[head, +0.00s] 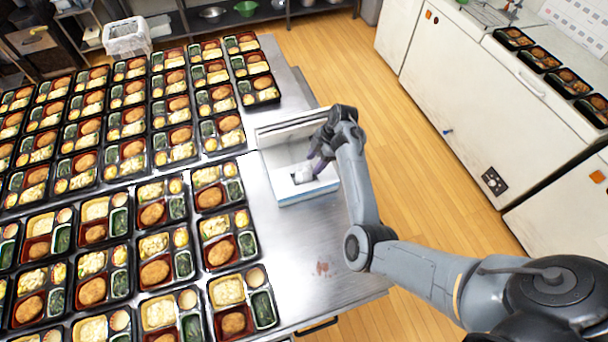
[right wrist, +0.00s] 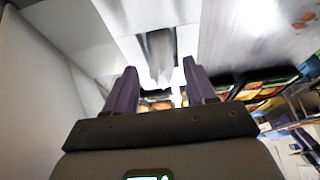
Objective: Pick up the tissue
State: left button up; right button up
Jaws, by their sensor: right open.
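A white tissue (head: 302,174) stands up from the dark slot in the top of a white box with a pale blue edge (head: 300,194), on the metal table's right side. My right gripper (head: 318,168), with purple fingers, is at the box beside the tissue. In the right wrist view, the tissue (right wrist: 161,65) shows below the dark slot, between the two spread fingertips (right wrist: 159,72) of the open gripper. I cannot tell whether the fingers touch it. My left gripper is not in view.
Rows of filled bento trays (head: 152,213) cover the table to the left. A reddish-brown smear (head: 322,269) lies on bare metal in front of the box. A white counter (head: 455,95) with several more trays stands at the right, across the wooden floor.

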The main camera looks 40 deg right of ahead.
aim_at(304, 168)
jog(key=shift+w+a+p, duration=0.15)
jog(key=shift+w+a, duration=0.1)
jog(key=shift+a, duration=0.35)
jog(key=shift+w+a+p, duration=0.15)
jog(key=shift+w+a, duration=0.05)
jog(key=shift+a, duration=0.35)
jog(key=shift+w+a+f, duration=0.25)
jog(key=shift+a+f, duration=0.4)
jog(key=shift+f, duration=0.2)
jog(key=shift+a+f, duration=0.1)
jog(key=shift+f, duration=0.45)
jog(key=c, duration=1)
